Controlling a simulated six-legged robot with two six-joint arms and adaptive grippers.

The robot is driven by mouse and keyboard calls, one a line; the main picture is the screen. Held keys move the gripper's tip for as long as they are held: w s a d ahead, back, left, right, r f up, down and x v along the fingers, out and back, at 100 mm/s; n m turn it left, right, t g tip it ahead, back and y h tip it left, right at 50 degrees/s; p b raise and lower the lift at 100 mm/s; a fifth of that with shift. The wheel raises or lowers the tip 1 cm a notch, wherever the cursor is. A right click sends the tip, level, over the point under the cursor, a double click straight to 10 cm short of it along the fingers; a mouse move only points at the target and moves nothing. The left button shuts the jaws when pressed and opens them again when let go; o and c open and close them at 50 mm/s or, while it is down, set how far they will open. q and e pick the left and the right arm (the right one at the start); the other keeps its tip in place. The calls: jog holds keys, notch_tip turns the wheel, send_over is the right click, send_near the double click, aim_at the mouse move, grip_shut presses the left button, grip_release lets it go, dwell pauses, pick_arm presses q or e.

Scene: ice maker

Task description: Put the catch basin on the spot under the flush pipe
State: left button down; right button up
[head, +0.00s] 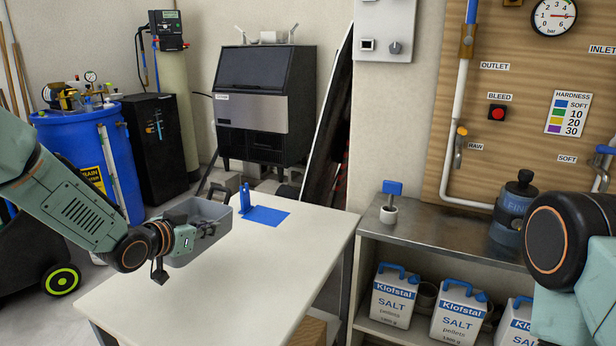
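The catch basin (213,209) is a grey open tub with a dark handle at its far right end. It is at the far left edge of the white table. My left gripper (183,258) is at the basin's near side, in front of its wall. One dark finger points down at the left; the other finger is hard to make out against the basin, so its grip is unclear. A flat blue square (268,216) lies on the table right of the basin, with a blue upright piece (245,200) at its left corner. I cannot identify the flush pipe. My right gripper is out of view.
The white table (265,275) is clear in front. A metal shelf (425,225) at the right holds a blue-topped fitting (391,200), a dark blue bottle (510,215) and salt packs below. The ice maker (262,100) stands behind; a blue barrel (90,150) is at left.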

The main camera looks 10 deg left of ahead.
pick_arm(q)
jog(key=s+d+f+m+g+h, duration=0.1)
jog(key=s+f, duration=0.1)
jog(key=s, duration=0.2)
jog(key=s+d+f+m+h, duration=0.2)
jog(key=s, duration=0.2)
jog(key=s+d+f+m+g+h, duration=0.1)
jog(key=s+f, duration=0.2)
jog(key=s, duration=0.1)
jog(key=shift+d+m+g+h, duration=0.3)
jog(key=shift+d+h, duration=0.1)
jog(key=s+d, duration=0.1)
jog(key=s, duration=0.1)
jog(key=s+d+m+g+h, duration=0.1)
jog(key=s, duration=0.1)
jog(key=s+d+m, duration=0.1)
jog(key=s, duration=0.2)
jog(key=shift+f+g+h, duration=0.15)
jog(key=shift+g+h, duration=0.25)
jog(key=s+d+r+m, duration=0.1)
jog(key=s+d+r, duration=0.2)
jog(key=s, duration=0.2)
jog(key=shift+s+g+h, duration=0.15)
jog(key=shift+g+h, duration=0.15)
jog(key=shift+g, duration=0.1)
jog(key=shift+a+r, duration=0.1)
